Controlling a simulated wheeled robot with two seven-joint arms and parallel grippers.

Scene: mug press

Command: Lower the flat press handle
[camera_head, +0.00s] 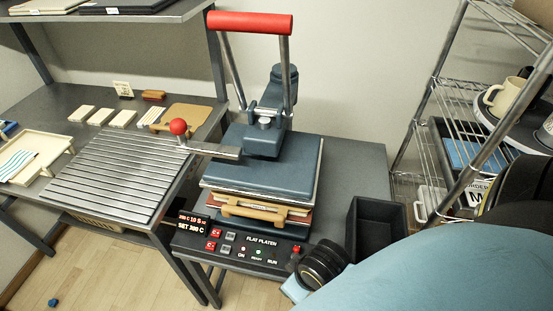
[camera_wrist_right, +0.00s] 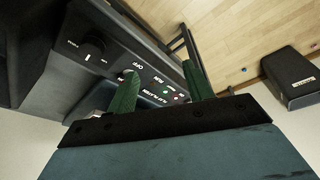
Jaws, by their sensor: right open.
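The flat press (camera_head: 268,165) stands on the grey table, with a dark blue upper plate over layered boards. Its handle (camera_head: 250,22) is a red bar on two metal arms, standing up high above the press. A wooden-edged piece (camera_head: 262,211) shows at the front under the upper plate. The control panel (camera_head: 245,250) labelled FLAT PLATEN lies in front. It also shows in the right wrist view (camera_wrist_right: 165,88). My right gripper (camera_wrist_right: 160,72) is open, its green fingers apart over the panel, well below the handle. My left gripper is not in view.
A black open bin (camera_head: 378,232) stands right of the press. A red-knobbed lever (camera_head: 178,127) sticks out left over a slatted metal rack (camera_head: 115,175). A wire shelf (camera_head: 470,110) with mugs stands at the right. My light blue arm covers the lower right.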

